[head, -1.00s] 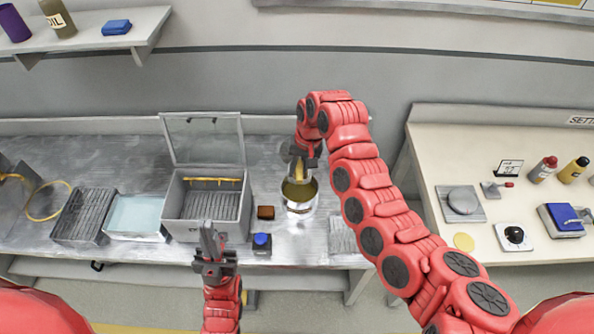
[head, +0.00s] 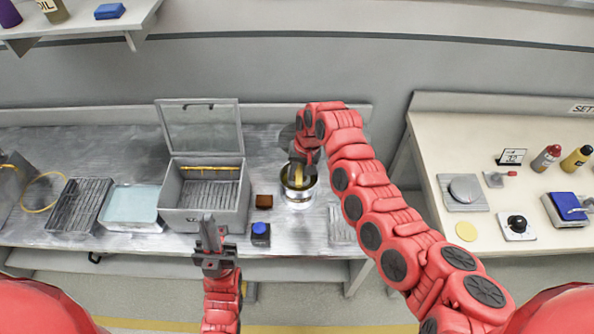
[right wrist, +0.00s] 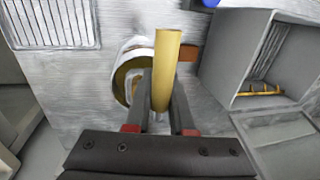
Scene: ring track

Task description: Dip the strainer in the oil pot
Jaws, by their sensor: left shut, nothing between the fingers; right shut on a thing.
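The oil pot (head: 298,198) is a round silver pot on the metal bench. Yellow-gold shows inside its rim. My right gripper (head: 303,168) is just above the pot's far side, shut on the strainer. In the right wrist view the strainer's yellow handle (right wrist: 167,65) stands between the fingers, in front of the pot (right wrist: 125,78). The strainer's lower end is hidden, so I cannot tell how deep it is in the pot. My left gripper (head: 210,232) is shut and empty in front of the bench, near the grey box.
A grey box (head: 203,218) with an open lid stands left of the pot, with a pale blue tray (head: 132,207) and a dark rack further left. A small brown block (head: 264,201) and a blue-topped item (head: 261,233) sit close to the pot. A cream table stands at right.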

